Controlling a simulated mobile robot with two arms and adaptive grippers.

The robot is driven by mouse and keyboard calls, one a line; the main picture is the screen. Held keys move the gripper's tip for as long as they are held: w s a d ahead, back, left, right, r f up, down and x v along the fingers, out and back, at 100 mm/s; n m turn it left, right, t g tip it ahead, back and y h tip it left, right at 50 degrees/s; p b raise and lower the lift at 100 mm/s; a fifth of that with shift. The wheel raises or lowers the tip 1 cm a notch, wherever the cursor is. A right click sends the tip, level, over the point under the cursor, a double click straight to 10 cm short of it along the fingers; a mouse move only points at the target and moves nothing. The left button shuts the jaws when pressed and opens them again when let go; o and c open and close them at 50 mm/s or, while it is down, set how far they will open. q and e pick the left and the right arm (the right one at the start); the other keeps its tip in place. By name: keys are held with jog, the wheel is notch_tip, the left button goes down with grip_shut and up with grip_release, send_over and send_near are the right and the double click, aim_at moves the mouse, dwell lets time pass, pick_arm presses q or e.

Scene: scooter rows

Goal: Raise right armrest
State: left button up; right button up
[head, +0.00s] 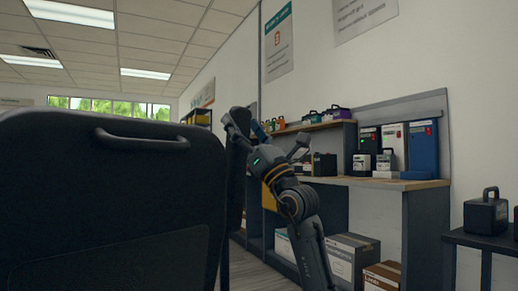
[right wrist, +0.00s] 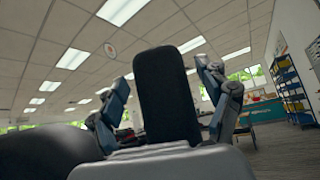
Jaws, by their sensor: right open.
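The scooter's black seat back (head: 105,190) fills the left of the head view, with a handle on its top edge. The right armrest (head: 236,160) is a dark, padded bar standing nearly upright just right of the seat back. My right gripper (head: 250,130) is at its upper part, with the arm coming up from below. In the right wrist view the armrest (right wrist: 165,95) rises between the two spread fingers of my right gripper (right wrist: 164,76), with visible gaps on both sides. Its lower end is hidden behind the gripper's body. My left gripper is not in view.
A dark case (head: 486,212) is on a stand at far right. A blue shelf rack (right wrist: 290,90) shows in the right wrist view.

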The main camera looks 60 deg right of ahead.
jog(key=v, duration=1)
jog(key=shift+s+f, duration=0.15)
jog(key=shift+f, duration=0.1)
jog(key=shift+s, duration=0.1)
